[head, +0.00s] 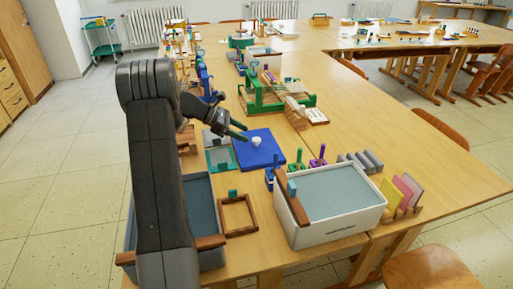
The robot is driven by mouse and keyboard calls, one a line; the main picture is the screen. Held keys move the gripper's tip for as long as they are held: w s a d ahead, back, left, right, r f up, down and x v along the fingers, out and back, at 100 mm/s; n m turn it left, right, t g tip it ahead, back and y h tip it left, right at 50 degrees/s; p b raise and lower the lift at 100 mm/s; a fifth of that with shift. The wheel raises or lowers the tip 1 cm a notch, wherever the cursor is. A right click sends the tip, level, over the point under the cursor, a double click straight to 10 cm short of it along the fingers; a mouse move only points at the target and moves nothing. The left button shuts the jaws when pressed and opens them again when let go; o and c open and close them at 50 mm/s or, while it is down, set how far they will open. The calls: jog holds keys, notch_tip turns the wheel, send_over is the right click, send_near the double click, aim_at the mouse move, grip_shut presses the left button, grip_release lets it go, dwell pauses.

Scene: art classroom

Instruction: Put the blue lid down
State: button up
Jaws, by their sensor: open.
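The blue lid (262,156) is a flat blue square with a white knob (256,141) on top. It lies roughly level in the middle of the near table (340,133); I cannot tell whether anything is under it. My gripper (243,132) is open and empty. Its fingertips are just left of the white knob, over the lid's far left part, and appear apart from the knob. The lid's far left edge is partly hidden by the gripper.
A teal flat piece (220,158) lies left of the lid. A white tub (334,229) and a wooden frame (238,217) are nearer. A green wooden loom (262,95) stands beyond. Blue and purple clamps (318,157) stand at the right.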

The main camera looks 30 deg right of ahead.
aim_at(256, 139)
jog(key=x, duration=0.6)
jog(key=shift+s+d+f+b, duration=0.15)
jog(key=shift+s+d+b, duration=0.1)
jog(key=shift+b, duration=0.15)
jog(key=c, duration=1.1)
